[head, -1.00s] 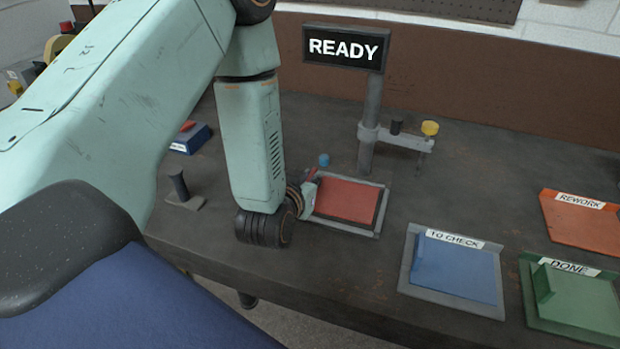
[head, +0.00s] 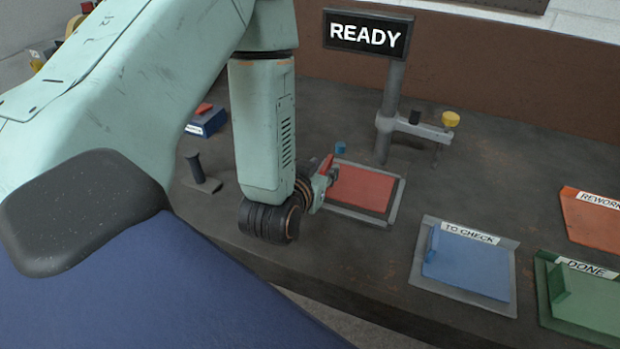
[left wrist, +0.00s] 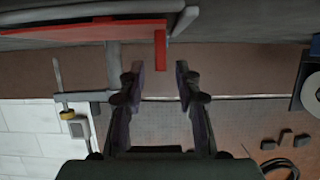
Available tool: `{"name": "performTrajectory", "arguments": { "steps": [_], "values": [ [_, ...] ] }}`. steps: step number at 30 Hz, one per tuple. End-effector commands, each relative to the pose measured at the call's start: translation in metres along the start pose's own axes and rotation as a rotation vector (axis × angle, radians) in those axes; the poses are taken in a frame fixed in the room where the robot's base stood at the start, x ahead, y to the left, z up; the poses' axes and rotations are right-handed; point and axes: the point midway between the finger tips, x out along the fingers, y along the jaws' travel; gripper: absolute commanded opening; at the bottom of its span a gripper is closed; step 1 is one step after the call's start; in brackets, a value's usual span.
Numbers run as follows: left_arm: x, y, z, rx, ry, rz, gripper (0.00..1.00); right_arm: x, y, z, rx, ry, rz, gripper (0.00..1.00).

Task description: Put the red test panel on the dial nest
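The red test panel (head: 362,188) lies flat in the grey frame of the dial nest (head: 392,210), below the READY sign; whether it sits fully down I cannot tell. Its upright red tab (head: 326,164) stands at the left side, by my left gripper (head: 328,185). In the left wrist view the panel (left wrist: 70,33) is at the top, and its tab (left wrist: 160,50) points into the gap between the fingertips. My left gripper (left wrist: 159,72) is open there, with clear space on both sides of the tab. My right gripper is not in view.
The READY sign (head: 367,34) stands on a post behind the nest, with a side bracket and yellow knob (head: 450,119). The blue TO CHECK tray (head: 465,268), green DONE tray (head: 590,300) and orange REWORK tray (head: 592,220) are at right. A black handle (head: 197,168) stands at left.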

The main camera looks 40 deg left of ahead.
Motion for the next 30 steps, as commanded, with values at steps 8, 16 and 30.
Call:
{"name": "performTrajectory", "arguments": {
  "steps": [8, 16, 30],
  "values": [
    [-0.048, 0.0, -0.002, 0.004, -0.003, 0.0, 0.34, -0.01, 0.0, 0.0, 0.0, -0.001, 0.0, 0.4],
    [-0.068, 0.0, -0.003, 0.003, -0.004, 0.002, 0.34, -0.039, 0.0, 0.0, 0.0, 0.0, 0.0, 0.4],
    [-0.088, 0.0, -0.001, 0.0, 0.0, 0.001, 0.34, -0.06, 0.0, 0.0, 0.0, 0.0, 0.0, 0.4]
  ]
}}
